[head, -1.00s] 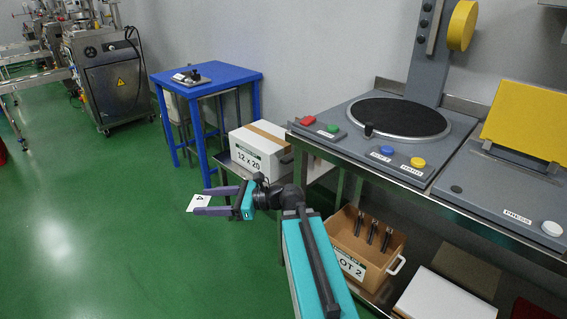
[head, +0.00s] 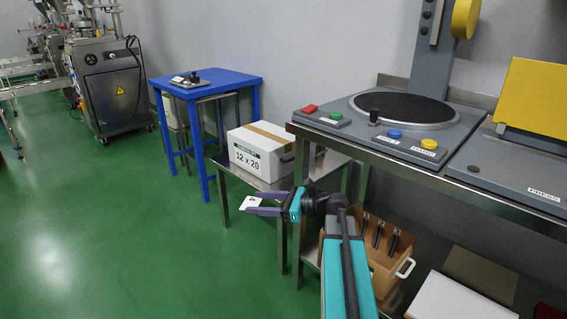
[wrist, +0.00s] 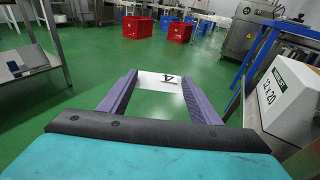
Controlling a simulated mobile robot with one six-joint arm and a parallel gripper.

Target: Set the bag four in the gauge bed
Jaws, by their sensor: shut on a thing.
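My gripper (head: 264,205) is shut on bag four (head: 250,203), a small flat white piece held between the purple fingertips. In the wrist view the bag (wrist: 159,80) shows a black 4, upside down there, and lies across between the fingers. It is held in the air over the green floor, in front of the white carton. A small light plate with a dark fixture (head: 188,79) lies on the blue table, beyond and left of my gripper. It may be the gauge bed, but I cannot tell for sure.
The blue table (head: 228,83) stands by the wall. A white carton (head: 258,155) marked 12 x 20 sits on a low steel table close to my gripper. A steel bench (head: 362,152) with a round-plate machine is at right. Green floor (head: 110,220) is clear at left.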

